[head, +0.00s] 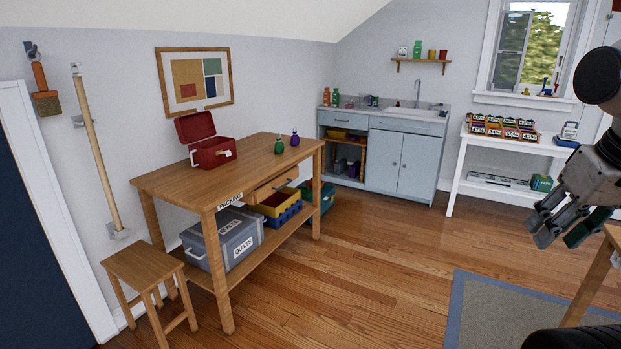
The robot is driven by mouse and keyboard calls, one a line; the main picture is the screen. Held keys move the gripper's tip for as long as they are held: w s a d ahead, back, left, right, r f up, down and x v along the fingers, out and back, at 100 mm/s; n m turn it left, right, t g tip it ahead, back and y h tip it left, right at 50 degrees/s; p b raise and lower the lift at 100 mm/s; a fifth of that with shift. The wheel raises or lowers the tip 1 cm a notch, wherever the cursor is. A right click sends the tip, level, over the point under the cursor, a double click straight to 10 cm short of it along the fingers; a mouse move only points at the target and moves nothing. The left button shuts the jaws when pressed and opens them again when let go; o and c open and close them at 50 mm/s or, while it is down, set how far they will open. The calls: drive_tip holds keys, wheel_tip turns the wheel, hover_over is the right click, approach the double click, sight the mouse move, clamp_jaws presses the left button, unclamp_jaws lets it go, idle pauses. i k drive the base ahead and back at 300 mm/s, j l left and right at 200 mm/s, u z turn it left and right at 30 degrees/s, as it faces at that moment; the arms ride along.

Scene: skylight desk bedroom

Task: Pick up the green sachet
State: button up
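My gripper (562,228) is at the right edge of the head view, raised above the floor near a wooden table edge. Its grey fingers point down and left. A small dark green piece (582,233) shows at the fingertips. I cannot tell whether it is the green sachet, a part of my gripper, or something behind it. The gap between the fingers is not clear. Nowhere else do I see a thing that is clearly a green sachet.
A white table (508,143) with labelled bins (503,128) stands at the back right. A stool (142,265) stands front left. The middle floor is clear.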

sight(278, 149)
drive_tip(key=i, duration=1.95)
drive_tip(key=i+l+u, duration=0.2)
drive_tip(key=i+u, duration=0.3)
drive_tip(key=i, duration=0.25)
drive_tip(key=i+l+u, duration=0.5)
drive_tip(key=i, duration=0.2)
drive_tip(key=i+l+u, duration=0.5)
drive_tip(key=l, duration=0.25)
drive_tip(key=i, duration=0.1)
